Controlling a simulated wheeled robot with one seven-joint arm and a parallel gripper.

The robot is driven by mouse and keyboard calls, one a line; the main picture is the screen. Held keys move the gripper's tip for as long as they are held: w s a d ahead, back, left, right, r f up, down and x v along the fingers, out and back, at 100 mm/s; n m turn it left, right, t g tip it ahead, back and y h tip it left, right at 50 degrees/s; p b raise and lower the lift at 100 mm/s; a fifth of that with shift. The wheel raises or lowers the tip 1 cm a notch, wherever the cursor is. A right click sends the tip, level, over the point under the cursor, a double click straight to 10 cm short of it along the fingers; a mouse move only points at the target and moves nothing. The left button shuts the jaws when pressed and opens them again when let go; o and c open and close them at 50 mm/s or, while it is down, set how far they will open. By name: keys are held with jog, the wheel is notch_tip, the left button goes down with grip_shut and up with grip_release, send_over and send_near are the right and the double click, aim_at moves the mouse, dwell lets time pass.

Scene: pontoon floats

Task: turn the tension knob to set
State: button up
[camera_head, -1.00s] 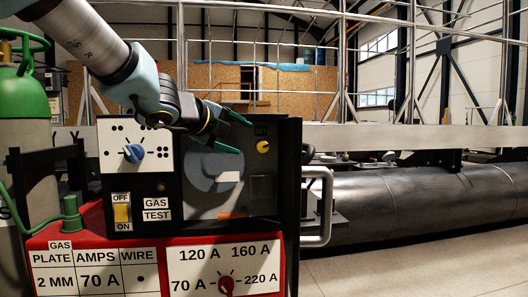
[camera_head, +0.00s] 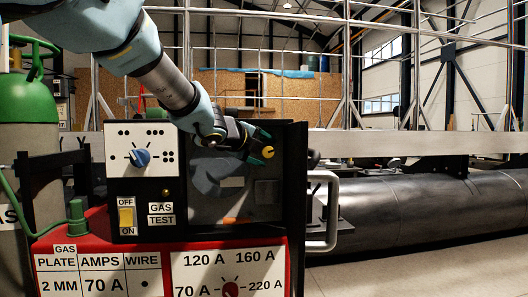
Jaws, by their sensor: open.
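A small yellow knob (camera_head: 268,153) sits on the back panel inside the open bay of the welding machine, and I take it as the tension knob. My gripper (camera_head: 261,147) reaches into the bay from the upper left. Its jaws are open, with one green-tipped finger above and one below, and the tips are right at the knob's left side. I cannot tell whether they touch it. The green label above the knob is hidden behind the gripper. The grey round spool (camera_head: 208,178) left of the knob is partly covered by my arm.
The bay's dark frame (camera_head: 296,190) stands close on the right. A blue knob (camera_head: 139,158) and a yellow switch (camera_head: 126,216) are on the front panels. A green gas cylinder (camera_head: 28,100) stands at the left. A white handle (camera_head: 326,212) projects at the right.

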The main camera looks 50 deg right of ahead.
jog(key=shift+c, duration=0.3)
grip_shut()
jog(key=shift+f+b, duration=0.2)
jog(key=shift+b, duration=0.35)
